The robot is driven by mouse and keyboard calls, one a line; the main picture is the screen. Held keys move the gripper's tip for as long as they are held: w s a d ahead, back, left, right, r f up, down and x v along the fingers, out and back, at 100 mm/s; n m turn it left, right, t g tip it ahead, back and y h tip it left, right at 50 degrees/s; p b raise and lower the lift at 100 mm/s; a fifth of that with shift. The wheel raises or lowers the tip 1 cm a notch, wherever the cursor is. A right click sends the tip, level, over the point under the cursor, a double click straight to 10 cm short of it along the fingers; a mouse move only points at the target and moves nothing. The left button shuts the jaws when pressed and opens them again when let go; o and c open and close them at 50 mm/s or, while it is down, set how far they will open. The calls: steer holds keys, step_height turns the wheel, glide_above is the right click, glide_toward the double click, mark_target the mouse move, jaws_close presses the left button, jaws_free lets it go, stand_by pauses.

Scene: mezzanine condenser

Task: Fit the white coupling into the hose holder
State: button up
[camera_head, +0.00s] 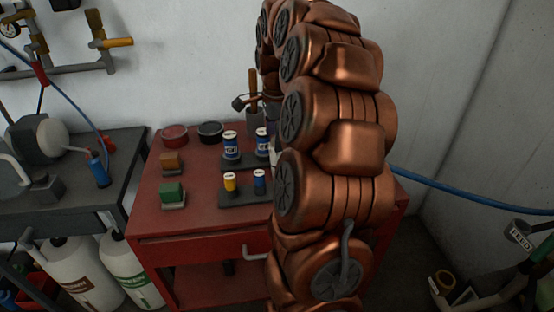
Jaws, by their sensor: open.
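I cannot make out a white coupling for certain. On the red cart (150,212), two blue cylinders with white labels and pale tops stand in a dark rear block: a left one (231,145) and a right one (262,141). A dark front block (244,197) holds a yellow cylinder (230,182) with a pale top and a smaller blue one (260,181). I cannot tell which piece, if any, is the hose holder. My copper arm rises in front of the cart's right side and bends down behind itself. My gripper is not visible, apparently hidden behind the arm.
A green block (172,191), a brown block (171,160), red and black round tins (175,135) and a tool cup (254,121) share the cart top. A dark bench (110,172) stands left. A blue hose (470,189) runs along the right wall.

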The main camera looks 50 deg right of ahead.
mark_target(277, 154)
steer(key=shift+d+f+p, duration=0.15)
steer(key=shift+f+p, duration=0.35)
steer(key=shift+f, duration=1.25)
steer(key=shift+d+f+p, duration=0.15)
steer(key=shift+f+p, duration=0.35)
steer(key=shift+f, duration=1.2)
steer(key=shift+c, duration=0.4)
jaws_close()
